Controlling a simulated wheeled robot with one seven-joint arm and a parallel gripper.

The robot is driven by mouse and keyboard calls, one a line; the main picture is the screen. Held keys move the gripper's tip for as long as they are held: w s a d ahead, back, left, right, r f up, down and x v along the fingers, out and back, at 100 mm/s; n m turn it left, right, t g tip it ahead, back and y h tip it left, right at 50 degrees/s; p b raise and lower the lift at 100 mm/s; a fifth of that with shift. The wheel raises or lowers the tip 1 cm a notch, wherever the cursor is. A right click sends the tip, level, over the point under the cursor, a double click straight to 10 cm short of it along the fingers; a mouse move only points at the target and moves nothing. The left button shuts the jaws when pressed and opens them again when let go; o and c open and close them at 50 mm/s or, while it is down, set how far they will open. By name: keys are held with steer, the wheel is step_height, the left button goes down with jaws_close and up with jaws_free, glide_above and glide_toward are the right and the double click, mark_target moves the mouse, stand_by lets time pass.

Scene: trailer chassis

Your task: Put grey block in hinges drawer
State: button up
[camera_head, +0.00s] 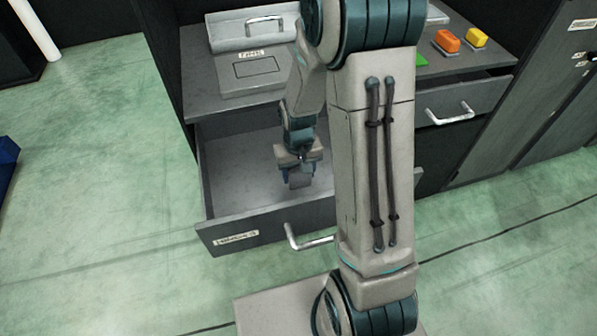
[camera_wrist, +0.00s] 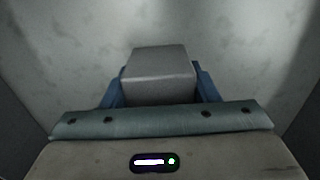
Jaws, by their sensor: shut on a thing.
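The grey block (camera_wrist: 158,72) is between the blue fingers of my gripper (camera_wrist: 158,90) in the wrist view. In the head view, my gripper (camera_head: 298,178) is shut on the block (camera_head: 299,181) and points down inside an open drawer (camera_head: 262,232). The drawer has a label on its front at the left, too small to read surely, and a metal handle. The drawer floor around the block looks bare. I cannot tell whether the block touches the floor. My arm hides the drawer's right part.
A grey box with a handle (camera_head: 250,30) and a flat grey panel (camera_head: 252,72) are on the worktop above the drawer. An orange block (camera_head: 447,41) and a yellow block (camera_head: 476,37) lie on the right. Another drawer (camera_head: 462,100) is at the right.

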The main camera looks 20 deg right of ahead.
steer(key=shift+f, duration=0.15)
steer(key=o, duration=1.1)
steer(key=shift+c, duration=0.2)
step_height(320, 180, up, 12)
steer(key=shift+f+p, duration=0.25)
steer(key=shift+p, duration=0.95)
steer(key=s+r+t, duration=0.1)
steer(key=s+r, duration=0.9)
steer(key=s, duration=0.4)
steer(key=shift+t, duration=0.4)
